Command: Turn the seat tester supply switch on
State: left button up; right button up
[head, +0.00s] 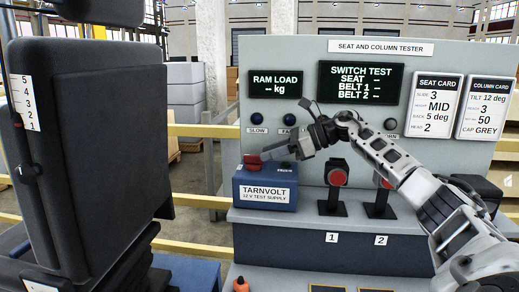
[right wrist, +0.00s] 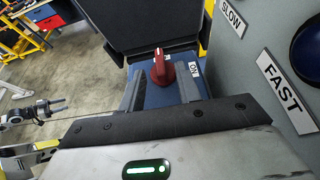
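The blue Tarnvolt 12 V test supply box (head: 265,192) stands on the console ledge, at the left of the tester. Its red rotary switch (head: 252,161) is on top, partly hidden by my right gripper (head: 272,155). In the right wrist view the red switch (right wrist: 162,66) stands between the two grey fingers of my right gripper (right wrist: 160,88), with gaps to both sides. The gripper is open. The ON label (right wrist: 194,69) lies to the right of the switch, and the handle does not point at it.
A black seat (head: 90,150) stands close at the left. The grey tester panel (head: 300,60) rises behind the box. A yellow rail (head: 195,131) runs behind.

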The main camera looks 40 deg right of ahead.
aim_at(254, 161)
jog(key=shift+p+x, duration=0.35)
jog(key=shift+x, duration=1.5)
jog(key=shift+d, duration=0.1)
grip_shut()
